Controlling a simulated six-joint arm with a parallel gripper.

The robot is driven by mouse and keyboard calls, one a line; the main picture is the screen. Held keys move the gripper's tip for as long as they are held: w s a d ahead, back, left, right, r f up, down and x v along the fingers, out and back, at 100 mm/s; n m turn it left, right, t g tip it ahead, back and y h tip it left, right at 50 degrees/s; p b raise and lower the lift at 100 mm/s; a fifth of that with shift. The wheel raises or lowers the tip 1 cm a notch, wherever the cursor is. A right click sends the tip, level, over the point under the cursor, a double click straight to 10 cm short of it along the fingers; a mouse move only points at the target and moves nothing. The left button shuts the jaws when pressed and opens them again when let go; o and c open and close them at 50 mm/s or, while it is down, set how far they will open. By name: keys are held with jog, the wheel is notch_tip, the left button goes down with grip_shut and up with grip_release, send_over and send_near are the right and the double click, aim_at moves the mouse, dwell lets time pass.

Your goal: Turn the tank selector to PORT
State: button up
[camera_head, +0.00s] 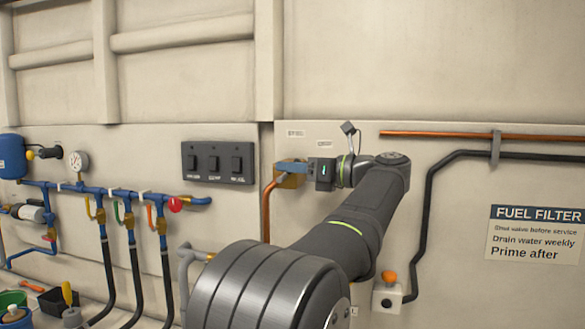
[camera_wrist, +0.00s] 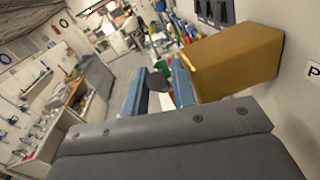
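The tank selector appears to be the brass-coloured block (camera_head: 291,181) on the wall, at the top of a copper pipe. It looms large at the upper right of the wrist view (camera_wrist: 238,58). My gripper (camera_head: 285,166) is right at it, its blue fingers overlapping the block's upper part in the head view. In the wrist view, the fingers (camera_wrist: 159,92) stand apart, left of the block, with a gap between them. A dark round shape (camera_wrist: 158,82) shows in this gap; I cannot tell whether it is a handle or background. The selector's handle and setting are not clear.
Small labels (camera_head: 295,133) are on the wall above; one starting with "P" (camera_wrist: 314,71) is at the wrist view's right edge. A black switch panel (camera_head: 218,162) is left of the block. A copper pipe (camera_head: 450,135) and black hose (camera_head: 427,215) run to the right.

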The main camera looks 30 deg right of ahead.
grip_shut()
jog(key=shift+s+d+f+m+t+y, duration=0.25)
jog(key=shift+t+y, duration=0.3)
jog(key=shift+t, duration=0.3)
jog(key=shift+f+m+t+y, duration=0.15)
jog(key=shift+f+t+y, duration=0.25)
jog(key=shift+t+y, duration=0.3)
jog(key=shift+s+d+f+m+t+y, duration=0.25)
jog(key=shift+t+y, duration=0.2)
jog(key=shift+t, duration=0.5)
jog(key=shift+w+a, duration=0.1)
grip_release()
